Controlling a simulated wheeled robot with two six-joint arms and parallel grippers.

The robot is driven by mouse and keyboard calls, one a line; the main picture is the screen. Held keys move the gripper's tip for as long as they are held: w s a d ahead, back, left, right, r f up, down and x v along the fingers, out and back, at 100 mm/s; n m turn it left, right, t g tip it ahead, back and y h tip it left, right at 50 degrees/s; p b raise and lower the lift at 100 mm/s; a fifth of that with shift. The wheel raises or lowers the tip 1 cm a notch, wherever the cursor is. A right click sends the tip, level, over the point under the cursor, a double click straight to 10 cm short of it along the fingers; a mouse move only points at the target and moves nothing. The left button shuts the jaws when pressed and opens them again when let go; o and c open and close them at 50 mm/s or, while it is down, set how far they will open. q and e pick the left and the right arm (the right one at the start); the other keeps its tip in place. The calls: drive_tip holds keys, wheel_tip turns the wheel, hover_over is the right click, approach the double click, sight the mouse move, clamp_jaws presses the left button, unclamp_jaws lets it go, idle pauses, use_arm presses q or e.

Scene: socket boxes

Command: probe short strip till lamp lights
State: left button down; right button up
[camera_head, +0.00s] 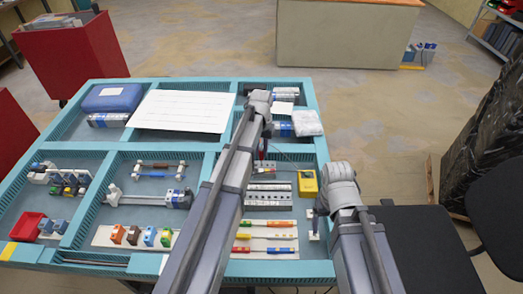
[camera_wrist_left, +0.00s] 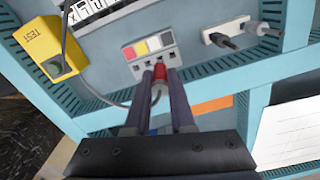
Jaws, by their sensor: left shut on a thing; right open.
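My left gripper (camera_wrist_left: 160,82) is shut on a red probe (camera_wrist_left: 159,76), at the near edge of the short strip. The short strip (camera_wrist_left: 138,53) is a grey block with white, yellow and red squares. I cannot tell whether the probe's tip touches it. No lit lamp is discernible.
A pale strip with dark sockets (camera_head: 268,198) lies nearer than the short strip. A grey cable (camera_wrist_left: 100,98) loops beside the fingers. Teal dividers (camera_wrist_left: 205,82) separate the compartments. A white sheet (camera_head: 180,111) lies at the back.

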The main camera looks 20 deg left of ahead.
use_arm(q)
drive_tip(key=shift+f+b, duration=0.3)
use_arm(e)
drive_tip(key=shift+f, duration=0.3)
use_arm(q)
drive_tip(key=c, duration=1.3)
unclamp_jaws()
clamp_jaws()
drive_tip(key=shift+f+b, duration=0.9)
drive_tip(key=shift+b, duration=0.05)
use_arm(e)
drive_tip(key=shift+f, duration=0.95)
use_arm(q)
drive_tip(key=o, duration=0.6)
unclamp_jaws()
